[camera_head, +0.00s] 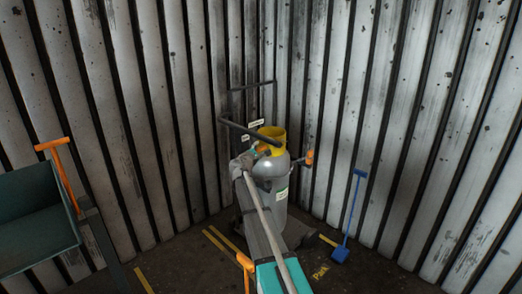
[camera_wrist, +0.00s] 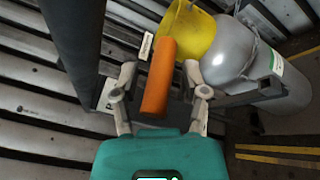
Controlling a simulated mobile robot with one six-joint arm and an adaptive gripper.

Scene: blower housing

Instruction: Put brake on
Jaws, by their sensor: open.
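An orange handle (camera_wrist: 158,85) stands between the two fingers of my gripper (camera_wrist: 160,68) in the wrist view. The fingers are spread, with a visible gap on each side of it. No label in view tells whether this handle is the brake. In the head view my gripper (camera_head: 246,162) is at the left of a grey gas cylinder (camera_head: 272,168) with a yellow collar (camera_head: 272,135). My arm hides part of the cylinder's front. The cylinder and the yellow collar (camera_wrist: 187,28) lie up and right of the fingers in the wrist view.
A black bar (camera_head: 250,131) with small labels is behind my gripper. Another orange handle (camera_head: 309,157) is right of the cylinder. A blue shovel (camera_head: 350,215) leans at the right wall. A dark green bin (camera_head: 35,220) with an orange-handled tool (camera_head: 62,175) is at left. Corrugated walls close the corner.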

